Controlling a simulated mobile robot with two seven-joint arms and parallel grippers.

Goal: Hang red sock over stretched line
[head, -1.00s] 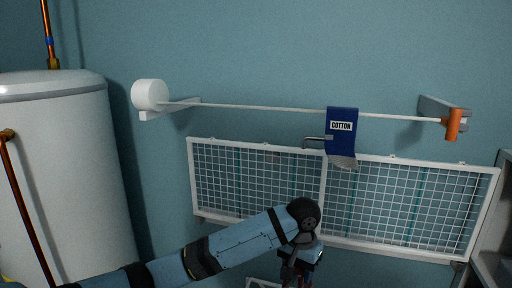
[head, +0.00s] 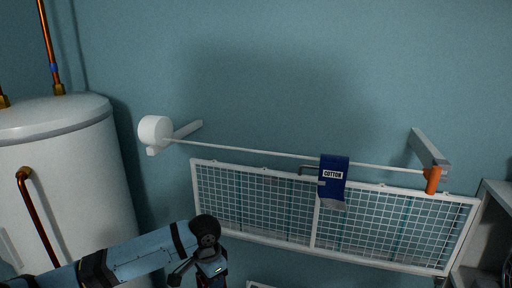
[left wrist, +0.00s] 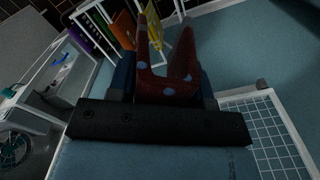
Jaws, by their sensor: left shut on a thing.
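The red sock (left wrist: 168,86) with pale blue dots is held in my left gripper (left wrist: 166,72), between its fingers in the left wrist view. In the head view my left gripper (head: 211,277) is at the bottom edge, below and left of the line's middle, and the sock is mostly cut off or dark there. The stretched line (head: 265,152) runs from a white round reel (head: 155,130) at left to an orange end piece (head: 432,180) at right. The sock is apart from the line. My right gripper is in neither view.
A blue sock labelled COTTON (head: 333,169) hangs over the line, right of its middle. A white wire-grid rack (head: 313,228) is on the wall below the line. A white tank (head: 58,160) stands at left. The line's left half is bare.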

